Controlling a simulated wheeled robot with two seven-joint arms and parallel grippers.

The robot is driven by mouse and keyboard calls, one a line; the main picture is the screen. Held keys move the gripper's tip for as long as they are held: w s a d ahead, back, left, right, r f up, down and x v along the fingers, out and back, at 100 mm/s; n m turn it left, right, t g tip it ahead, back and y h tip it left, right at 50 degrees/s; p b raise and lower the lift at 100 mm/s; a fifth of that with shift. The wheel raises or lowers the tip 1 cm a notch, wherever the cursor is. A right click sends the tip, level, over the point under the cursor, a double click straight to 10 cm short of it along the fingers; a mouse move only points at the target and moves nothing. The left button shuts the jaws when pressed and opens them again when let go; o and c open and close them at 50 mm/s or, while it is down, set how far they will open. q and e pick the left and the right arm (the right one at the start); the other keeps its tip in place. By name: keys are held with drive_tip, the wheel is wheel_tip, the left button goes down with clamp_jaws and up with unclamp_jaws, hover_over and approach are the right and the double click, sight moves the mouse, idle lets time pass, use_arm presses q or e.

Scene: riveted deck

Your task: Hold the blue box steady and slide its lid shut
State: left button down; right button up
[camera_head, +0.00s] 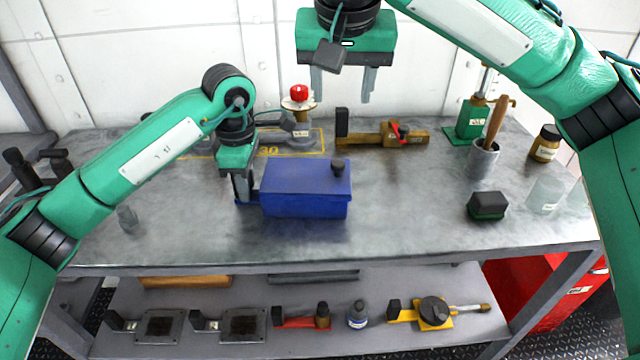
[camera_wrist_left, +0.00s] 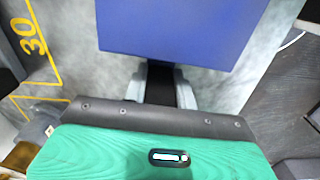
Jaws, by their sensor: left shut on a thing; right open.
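The blue box (camera_head: 305,207) sits on the grey workbench, left of the middle. Its blue lid (camera_head: 300,176) lies across the top, with a dark knob (camera_head: 338,165) near the right end. I see no open gap, but cannot tell whether the lid is fully shut. My left gripper (camera_head: 243,192) points down at the box's left end, shut on a part there that its fingers mostly hide. In the left wrist view the lid (camera_wrist_left: 180,25) lies just beyond the fingers (camera_wrist_left: 165,88). My right gripper (camera_head: 342,88) is open and empty, high above and behind the box.
A brass-coloured tool (camera_head: 385,138) and a red-knobbed item (camera_head: 299,98) stand behind the box. At right are a cup with a wooden handle (camera_head: 483,158), a dark green block (camera_head: 487,206), a clear container (camera_head: 546,194) and a jar (camera_head: 545,143). The bench before the box is clear.

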idle(0.4)
use_arm(q)
drive_tip(key=c, duration=1)
unclamp_jaws()
drive_tip(key=shift+c, duration=0.2)
